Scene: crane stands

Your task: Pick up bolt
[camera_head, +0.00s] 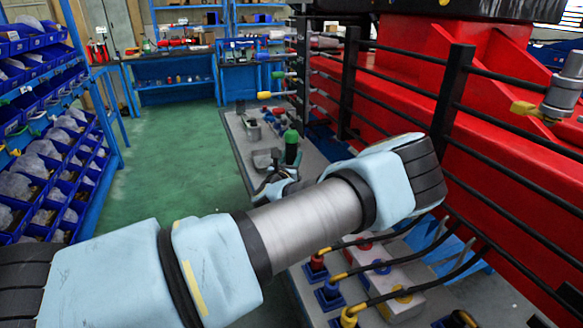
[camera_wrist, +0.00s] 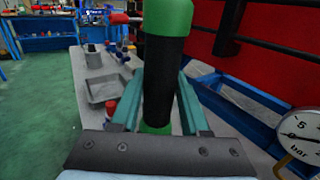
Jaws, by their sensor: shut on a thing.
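My gripper (camera_wrist: 160,85) has its two teal fingers on either side of a black cylinder (camera_wrist: 157,80) with a green top and a green lower end. The cylinder stands upright between the fingers, and it is shut on. In the head view the green-topped cylinder (camera_head: 291,148) shows beyond my forearm, above the workbench; most of my gripper (camera_head: 275,185) is hidden behind the arm there. Whether the cylinder touches the bench cannot be told. I see no other thing that is clearly a bolt.
The grey workbench (camera_head: 235,128) holds a grey tray (camera_wrist: 104,88), a grey cup (camera_wrist: 95,60) and small red and blue items. A pressure gauge (camera_wrist: 300,135) is close at the right. Black railings (camera_head: 450,100) front the red machine. The green floor (camera_head: 185,150) is clear.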

